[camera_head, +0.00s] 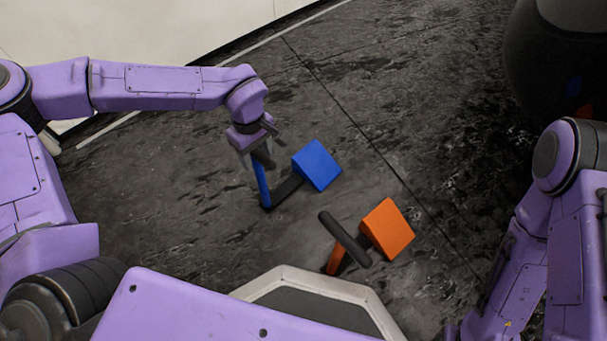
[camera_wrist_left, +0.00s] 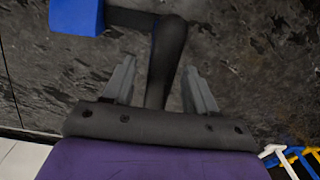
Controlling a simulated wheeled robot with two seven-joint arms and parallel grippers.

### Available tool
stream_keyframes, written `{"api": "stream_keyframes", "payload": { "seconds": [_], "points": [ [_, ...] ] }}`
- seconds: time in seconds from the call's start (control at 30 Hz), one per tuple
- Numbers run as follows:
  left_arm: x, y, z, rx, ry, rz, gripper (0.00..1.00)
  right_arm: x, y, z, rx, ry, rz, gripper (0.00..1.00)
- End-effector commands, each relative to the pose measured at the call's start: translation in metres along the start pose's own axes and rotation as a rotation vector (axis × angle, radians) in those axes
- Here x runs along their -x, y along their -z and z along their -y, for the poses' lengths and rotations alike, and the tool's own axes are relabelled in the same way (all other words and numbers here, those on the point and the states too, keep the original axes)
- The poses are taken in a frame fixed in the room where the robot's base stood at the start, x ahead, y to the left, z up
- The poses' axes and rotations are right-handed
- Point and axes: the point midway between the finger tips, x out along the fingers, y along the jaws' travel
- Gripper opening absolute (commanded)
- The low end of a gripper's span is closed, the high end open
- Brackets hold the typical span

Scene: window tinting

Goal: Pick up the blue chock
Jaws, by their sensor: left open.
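The blue chock (camera_head: 316,165) stands on the dark floor in the head view, its blue wedge to the right of my left gripper. A dark bar runs from the wedge to a thin blue part and a dark handle at its left. My left gripper (camera_head: 262,158) is over that handle end. In the left wrist view, the blue wedge (camera_wrist_left: 77,15) is at the top left, and the dark handle passes between the two spread fingers (camera_wrist_left: 160,85), with gaps on both sides. My right arm shows at the right of the head view, but its gripper is not visible.
An orange chock (camera_head: 388,228) with a dark handle lies close by, to the lower right of the blue one. A big dark rounded object (camera_head: 555,60) is at the upper right. A white surface (camera_head: 140,30) is at the upper left. White, blue and yellow bars (camera_wrist_left: 290,158) show in the wrist view.

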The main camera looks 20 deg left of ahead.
Motion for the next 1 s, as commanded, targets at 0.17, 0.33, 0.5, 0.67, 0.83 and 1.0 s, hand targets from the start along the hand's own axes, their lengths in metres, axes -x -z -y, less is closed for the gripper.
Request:
{"api": "stream_keyframes", "payload": {
  "seconds": [0.17, 0.33, 0.5, 0.67, 0.83, 1.0],
  "points": [
    [-0.0018, 0.0, -0.0001, 0.0, 0.0, 0.0, 0.57, -0.0021, 0.0036, -0.002, -0.001, -0.007, -0.019, 0.43],
    [-0.0017, -0.0001, 0.0, 0.0, 0.0, 0.0, 0.34, -0.0019, 0.0035, -0.0019, -0.001, -0.007, -0.018, 0.43],
    [-0.0018, -0.0001, 0.0001, 0.0, 0.0, 0.0, 0.0, -0.0019, 0.0034, -0.0018, -0.001, -0.007, -0.018, 0.43],
    [-0.0019, -0.0002, 0.0002, 0.0, 0.001, 0.0, 0.0, -0.0019, 0.0034, -0.0017, -0.001, -0.006, -0.018, 0.43],
    [-0.002, -0.0002, 0.0003, 0.0, 0.001, 0.0, 0.0, -0.0019, 0.0034, -0.0017, -0.002, -0.006, -0.018, 0.43],
    [-0.0021, -0.0003, 0.0004, 0.0, 0.002, 0.0, 0.0, -0.0019, 0.0034, -0.0017, -0.002, -0.006, -0.018, 0.43]
  ]
}}
